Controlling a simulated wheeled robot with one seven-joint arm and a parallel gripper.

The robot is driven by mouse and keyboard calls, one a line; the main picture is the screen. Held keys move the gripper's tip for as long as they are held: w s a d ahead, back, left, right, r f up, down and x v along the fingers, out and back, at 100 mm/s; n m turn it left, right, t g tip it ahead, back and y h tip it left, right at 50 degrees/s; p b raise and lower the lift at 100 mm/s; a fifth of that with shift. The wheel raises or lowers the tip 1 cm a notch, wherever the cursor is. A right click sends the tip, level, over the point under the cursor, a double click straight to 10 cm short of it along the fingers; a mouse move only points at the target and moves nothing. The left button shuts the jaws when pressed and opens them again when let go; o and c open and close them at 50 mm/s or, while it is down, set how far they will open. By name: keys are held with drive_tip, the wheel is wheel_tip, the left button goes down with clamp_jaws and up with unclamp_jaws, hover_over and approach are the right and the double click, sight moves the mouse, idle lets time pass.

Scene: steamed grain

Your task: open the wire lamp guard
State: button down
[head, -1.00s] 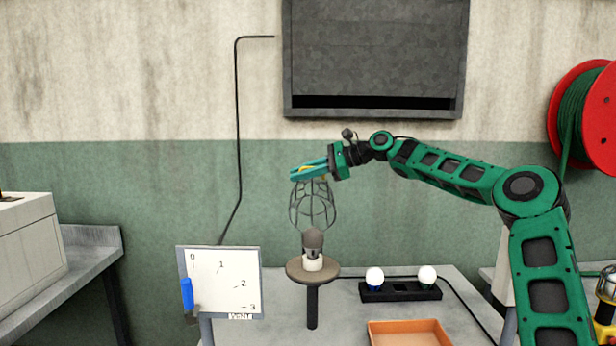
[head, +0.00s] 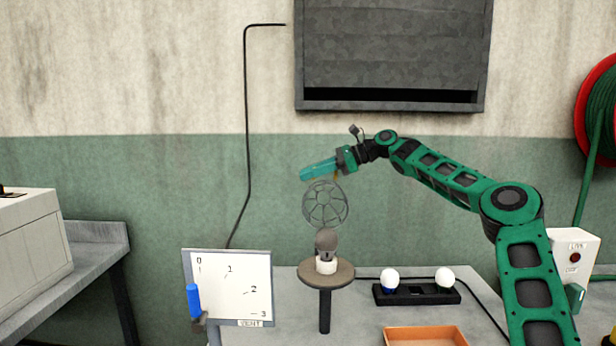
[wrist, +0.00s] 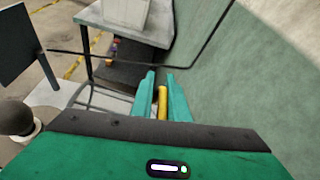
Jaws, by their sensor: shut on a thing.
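The wire lamp guard (head: 325,206) is a grey wire cage tilted up behind and above the dark bulb, with its round mesh end facing the head camera. The dark bulb (head: 326,242) stands upright in a white socket on a round brown stand (head: 338,276), clear of the cage. My gripper (head: 303,174) is at the cage's upper edge. In the wrist view, my gripper (wrist: 162,80) is shut on a yellow handle (wrist: 162,103) between its teal fingers. Part of the guard's wire (wrist: 88,96) curves at the left there. The guard's hinge is not clear.
A dial board (head: 230,288) with a blue pointer stands left of the stand. A black holder (head: 416,293) with two white bulbs and an orange tray (head: 425,336) are at the right. A dark wall panel (head: 395,55) hangs above. Open space surrounds the raised cage.

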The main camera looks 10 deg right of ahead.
drive_tip(key=shift+d+f, duration=0.1)
drive_tip(key=shift+f, duration=0.25)
drive_tip(key=c, duration=1.8)
unclamp_jaws()
drive_tip(key=shift+d+f, duration=0.1)
drive_tip(key=shift+d, duration=0.15)
drive_tip(key=shift+c, duration=0.2)
drive_tip(key=shift+d+r, duration=0.1)
drive_tip(key=shift+r, duration=0.15)
drive_tip(key=shift+d+r, duration=0.1)
drive_tip(key=shift+d, duration=0.15)
drive_tip(key=v, duration=1)
drive_tip(key=shift+c, duration=0.3)
